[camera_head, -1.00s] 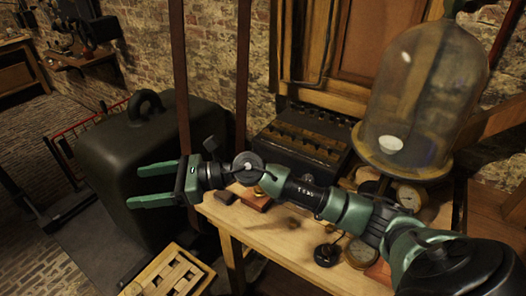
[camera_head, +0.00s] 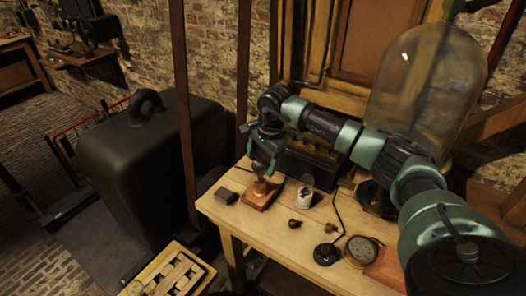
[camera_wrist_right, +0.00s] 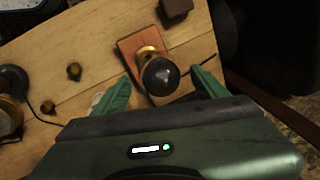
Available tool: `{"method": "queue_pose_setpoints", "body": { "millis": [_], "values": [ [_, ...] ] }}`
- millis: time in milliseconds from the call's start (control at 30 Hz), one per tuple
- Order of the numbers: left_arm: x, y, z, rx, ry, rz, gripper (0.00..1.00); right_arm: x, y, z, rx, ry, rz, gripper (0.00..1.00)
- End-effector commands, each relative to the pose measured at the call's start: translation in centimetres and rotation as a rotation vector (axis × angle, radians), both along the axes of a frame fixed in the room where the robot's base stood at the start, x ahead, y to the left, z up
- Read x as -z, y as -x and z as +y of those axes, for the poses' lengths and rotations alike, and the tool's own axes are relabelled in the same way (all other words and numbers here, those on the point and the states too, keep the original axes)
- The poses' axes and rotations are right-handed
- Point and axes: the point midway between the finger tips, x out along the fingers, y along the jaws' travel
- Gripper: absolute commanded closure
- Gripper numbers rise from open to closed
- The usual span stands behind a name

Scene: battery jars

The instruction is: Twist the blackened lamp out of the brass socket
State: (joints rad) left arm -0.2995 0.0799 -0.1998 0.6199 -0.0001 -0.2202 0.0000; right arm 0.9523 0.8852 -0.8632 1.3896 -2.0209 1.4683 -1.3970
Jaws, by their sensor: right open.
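The blackened lamp (camera_wrist_right: 160,77), a dark round bulb, stands in the brass socket (camera_wrist_right: 147,52) on a reddish wooden base (camera_wrist_right: 128,44) in the right wrist view. In the head view the socket (camera_head: 261,187) and its base (camera_head: 256,203) sit near the table's left end; the lamp is mostly hidden there by my gripper. My right gripper (camera_head: 265,166) points down over the lamp. In the right wrist view its open fingers (camera_wrist_right: 160,90) lie on either side of the bulb, with gaps showing. My left gripper is not in view.
A dark block (camera_head: 226,196) lies left of the base and a glass jar (camera_head: 305,188) stands right of it. Small brass pieces (camera_head: 295,223), a black round-based item (camera_head: 327,254) and a dial (camera_head: 361,250) are nearer the front. A large bell jar (camera_head: 425,85) stands behind my arm.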

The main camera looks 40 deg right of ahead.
Motion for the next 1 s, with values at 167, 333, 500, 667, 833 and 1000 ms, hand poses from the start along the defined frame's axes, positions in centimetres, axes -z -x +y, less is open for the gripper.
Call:
{"method": "queue_pose_setpoints", "body": {
  "millis": [167, 333, 500, 667, 833, 1000],
  "values": [
    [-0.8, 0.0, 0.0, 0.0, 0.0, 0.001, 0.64, 2.2, -0.5, 0.2, 0.001, -0.002, 0.001, 0.27],
    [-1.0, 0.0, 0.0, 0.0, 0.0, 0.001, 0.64, 3.4, -0.8, 0.2, 0.0, -0.002, 0.0, 0.27],
    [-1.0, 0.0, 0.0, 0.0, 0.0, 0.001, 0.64, 3.6, -0.8, 0.2, 0.001, -0.001, -0.001, 0.27],
    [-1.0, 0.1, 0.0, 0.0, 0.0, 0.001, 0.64, 3.6, -0.8, 0.2, 0.001, -0.001, -0.001, 0.41],
    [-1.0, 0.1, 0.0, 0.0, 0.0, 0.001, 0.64, 3.6, -0.8, 0.2, 0.001, -0.001, -0.001, 0.89],
    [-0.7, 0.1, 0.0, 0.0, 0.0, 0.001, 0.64, 3.6, -0.8, 0.2, -0.012, -0.002, -0.002, 1.0]
  ]
}}
